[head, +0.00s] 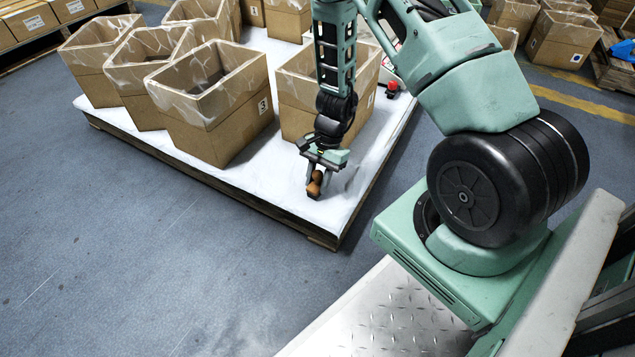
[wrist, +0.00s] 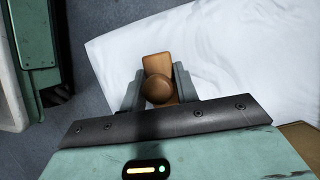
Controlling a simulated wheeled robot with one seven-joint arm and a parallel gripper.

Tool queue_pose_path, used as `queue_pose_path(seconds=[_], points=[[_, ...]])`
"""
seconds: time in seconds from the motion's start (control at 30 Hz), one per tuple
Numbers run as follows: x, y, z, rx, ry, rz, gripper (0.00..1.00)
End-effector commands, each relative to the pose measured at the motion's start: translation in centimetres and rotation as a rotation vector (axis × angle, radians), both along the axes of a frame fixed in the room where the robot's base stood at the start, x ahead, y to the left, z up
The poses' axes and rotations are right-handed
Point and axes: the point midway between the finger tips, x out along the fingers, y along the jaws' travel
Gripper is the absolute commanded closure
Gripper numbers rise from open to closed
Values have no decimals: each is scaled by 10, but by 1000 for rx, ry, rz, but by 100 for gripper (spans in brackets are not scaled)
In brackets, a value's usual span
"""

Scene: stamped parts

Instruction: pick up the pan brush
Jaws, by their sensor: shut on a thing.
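The pan brush (head: 314,188) is a small brown thing near the front corner of the white-topped pallet. In the wrist view it shows as a round brown knob on a tan block (wrist: 157,64). My gripper (head: 315,178) points down over that corner and is shut on the brush, with one finger on each side of the knob. It also shows in the wrist view (wrist: 158,88). The lower part of the brush is partly hidden by my gripper. I cannot tell whether the brush touches the white surface.
Several open cardboard boxes (head: 218,115) lined with clear film stand on the white-topped pallet (head: 250,183); one box (head: 297,105) is just behind my arm. A small red thing (head: 392,86) lies farther back. Grey floor (head: 120,240) is clear to the front left.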

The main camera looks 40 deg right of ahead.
Motion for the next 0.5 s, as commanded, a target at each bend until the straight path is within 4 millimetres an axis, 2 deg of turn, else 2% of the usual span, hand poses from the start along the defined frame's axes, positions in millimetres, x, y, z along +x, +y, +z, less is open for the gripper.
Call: queue_pose_path(seconds=[0.17,0.5], points=[[1,0,21,1,-2,0,93],[0,0,83,-1,-2,1,93]])
